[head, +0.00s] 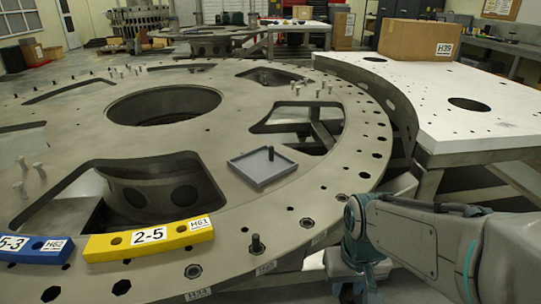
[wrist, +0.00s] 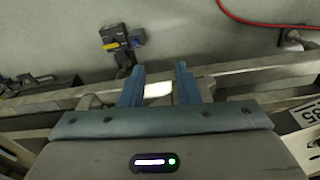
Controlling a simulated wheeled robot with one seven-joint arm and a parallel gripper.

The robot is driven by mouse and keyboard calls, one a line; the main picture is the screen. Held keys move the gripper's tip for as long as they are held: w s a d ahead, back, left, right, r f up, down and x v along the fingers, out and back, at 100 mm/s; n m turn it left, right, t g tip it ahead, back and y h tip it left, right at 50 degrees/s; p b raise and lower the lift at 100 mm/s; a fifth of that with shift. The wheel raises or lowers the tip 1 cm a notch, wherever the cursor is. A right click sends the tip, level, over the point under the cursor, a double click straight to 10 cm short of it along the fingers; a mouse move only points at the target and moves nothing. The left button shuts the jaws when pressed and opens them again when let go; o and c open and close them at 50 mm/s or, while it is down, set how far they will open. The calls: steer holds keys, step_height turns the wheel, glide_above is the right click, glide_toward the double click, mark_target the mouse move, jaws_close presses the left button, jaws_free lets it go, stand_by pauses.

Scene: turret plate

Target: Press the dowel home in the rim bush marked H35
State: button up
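The large grey turret plate (head: 235,120) fills the middle of the head view. A label ending in 35 (wrist: 304,116) shows at the right edge of the wrist view. My gripper (wrist: 160,82) is open, with nothing between its two blue fingers. In the head view my gripper (head: 358,284) is low, beyond the rim to the dowel's right, its tips cut off or hidden.
A grey tray (head: 263,178) with a dark upright peg (head: 271,153) lies on the plate. A yellow segment marked 2-5 (head: 150,238) and a blue segment (head: 35,248) lie at the near left. A white plate (head: 440,105) with a cardboard box (head: 417,40) stands at the right.

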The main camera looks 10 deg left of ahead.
steer(key=w+a+r+n+p, duration=0.2)
steer(key=w+a+r+p, duration=0.2)
steer(key=a+r+p, duration=0.75)
step_height(320, 180, up, 6)
steer(key=n+g+p, duration=0.1)
steer(key=n+p, duration=0.1)
steer(key=p, duration=0.9)
glide_above(256, 235)
steer(key=shift+d, duration=0.15)
steer(key=shift+s+a+f, duration=0.1)
steer(key=shift+a+f, duration=0.1)
step_height(256, 235, down, 8)
steer(key=b, duration=0.5)
steer(key=shift+b, duration=0.4)
steer(key=shift+r, duration=0.1)
jaws_close()
